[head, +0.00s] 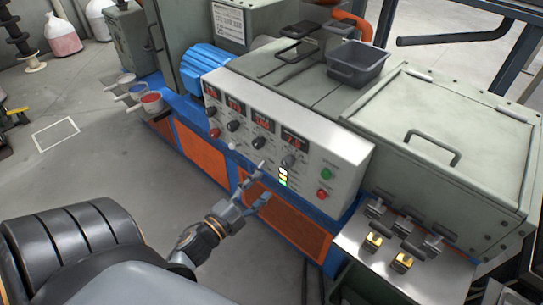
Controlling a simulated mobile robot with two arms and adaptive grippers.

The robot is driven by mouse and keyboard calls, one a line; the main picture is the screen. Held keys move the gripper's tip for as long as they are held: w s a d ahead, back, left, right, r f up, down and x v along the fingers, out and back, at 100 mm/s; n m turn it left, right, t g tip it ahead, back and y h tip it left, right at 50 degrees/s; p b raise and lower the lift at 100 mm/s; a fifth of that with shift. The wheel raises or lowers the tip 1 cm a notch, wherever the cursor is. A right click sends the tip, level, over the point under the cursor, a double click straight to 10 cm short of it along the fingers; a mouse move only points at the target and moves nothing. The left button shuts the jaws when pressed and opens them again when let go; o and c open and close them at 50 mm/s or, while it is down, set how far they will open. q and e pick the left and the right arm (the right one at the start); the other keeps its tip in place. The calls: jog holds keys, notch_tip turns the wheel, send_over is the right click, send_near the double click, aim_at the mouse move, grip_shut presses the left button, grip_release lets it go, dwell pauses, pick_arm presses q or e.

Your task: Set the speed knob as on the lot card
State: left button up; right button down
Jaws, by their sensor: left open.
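A light grey control panel (345,160) on the machine carries a row of dark knobs, each below a red-lit display. The rightmost knob (288,160) sits under the rightmost display (294,138); another knob (258,142) is to its left. The knob labels and display digits are too small to read, so I cannot tell which is the speed knob. My left gripper (264,181) is open and empty in front of the panel's lower edge, below these two knobs. A white printed sign (229,19) is on the machine behind; I cannot tell whether it is the lot card.
A green button (326,174) and a red button (321,194) are at the panel's right. A dark grey bin (357,63) stands on the machine top. Grey floor is open at left.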

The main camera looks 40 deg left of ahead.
pick_arm(q)
jog(key=s, duration=0.3)
jog(key=shift+a, duration=0.1)
jog(key=shift+w+f, duration=0.1)
dwell(0.3)
jog(key=s+d+f+n+g+y, duration=0.1)
jog(key=s+d+f+n+g, duration=0.15)
jog(key=f, duration=0.75)
jog(key=s+d+f+n+g, duration=0.1)
jog(key=s+f+n+g, duration=0.2)
jog(key=f, duration=0.8)
jog(key=s+d+f+n+g+y, duration=0.1)
jog(key=s+f+n+g, duration=0.2)
jog(key=f, duration=0.7)
jog(key=s+d+f+n+g, duration=0.1)
jog(key=s+d+f+g, duration=0.1)
jog(key=s+f+g, duration=0.2)
jog(key=s+d+f+n+g, duration=0.2)
jog(key=s+f+g, duration=0.3)
jog(key=s+f, duration=0.6)
jog(key=s+d+p, duration=0.1)
jog(key=s, duration=0.6)
jog(key=shift+d+f+h, duration=0.2)
jog(key=shift+f+h, duration=0.1)
jog(key=shift+h, duration=0.1)
